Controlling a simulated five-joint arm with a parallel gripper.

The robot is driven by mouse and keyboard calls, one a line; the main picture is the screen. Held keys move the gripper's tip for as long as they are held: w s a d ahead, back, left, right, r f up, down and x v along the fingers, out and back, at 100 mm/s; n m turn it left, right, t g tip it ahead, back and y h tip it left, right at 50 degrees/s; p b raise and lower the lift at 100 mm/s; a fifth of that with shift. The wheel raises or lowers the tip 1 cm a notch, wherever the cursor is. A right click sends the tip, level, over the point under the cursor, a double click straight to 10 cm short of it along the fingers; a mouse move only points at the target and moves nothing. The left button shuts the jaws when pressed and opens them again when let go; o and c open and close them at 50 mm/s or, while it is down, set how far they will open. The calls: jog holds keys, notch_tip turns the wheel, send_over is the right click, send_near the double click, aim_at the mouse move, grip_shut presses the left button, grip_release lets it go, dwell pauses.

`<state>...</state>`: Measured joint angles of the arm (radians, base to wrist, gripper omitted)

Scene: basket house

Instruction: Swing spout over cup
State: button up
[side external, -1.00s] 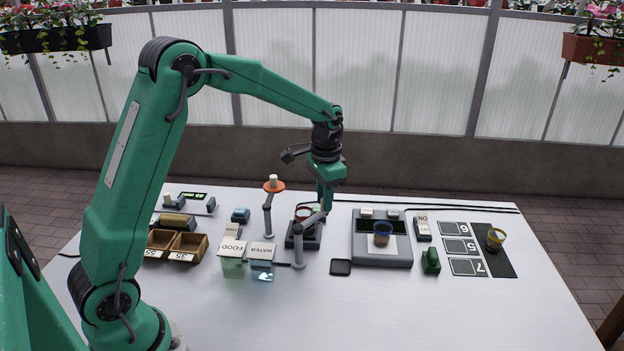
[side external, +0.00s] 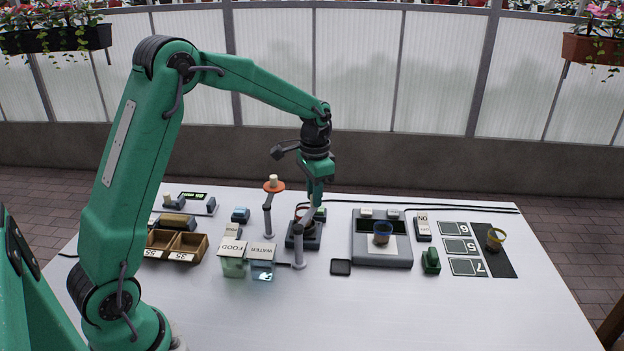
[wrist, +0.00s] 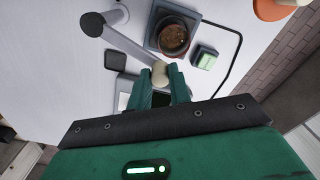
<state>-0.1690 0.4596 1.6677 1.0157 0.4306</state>
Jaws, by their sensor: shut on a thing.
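My gripper (side external: 315,207) points down at the grey spout (side external: 309,222), which pivots on a grey post (side external: 298,252). In the wrist view my gripper (wrist: 171,78) is shut on the pale round knob (wrist: 159,69) near the outer end of the spout arm (wrist: 129,45). A reddish cup (wrist: 172,38) with brown contents stands on a dark square base (wrist: 189,21). The spout's end is beside the cup's near edge in this view, not over its middle. In the side view the gripper and spout partly hide the cup.
A grey post with an orange disc (side external: 273,186) stands left of the cup. FOOD (side external: 233,249) and WATER (side external: 262,253) containers stand front left. The front table is clear.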

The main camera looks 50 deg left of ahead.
jog(key=shift+a, duration=0.15)
jog(key=shift+s+a, duration=0.85)
jog(key=shift+a, duration=0.15)
jog(key=o, duration=1.6)
jog(key=shift+c, duration=0.2)
jog(key=shift+r, duration=0.1)
notch_tip(320, 180, up, 7)
dwell(0.4)
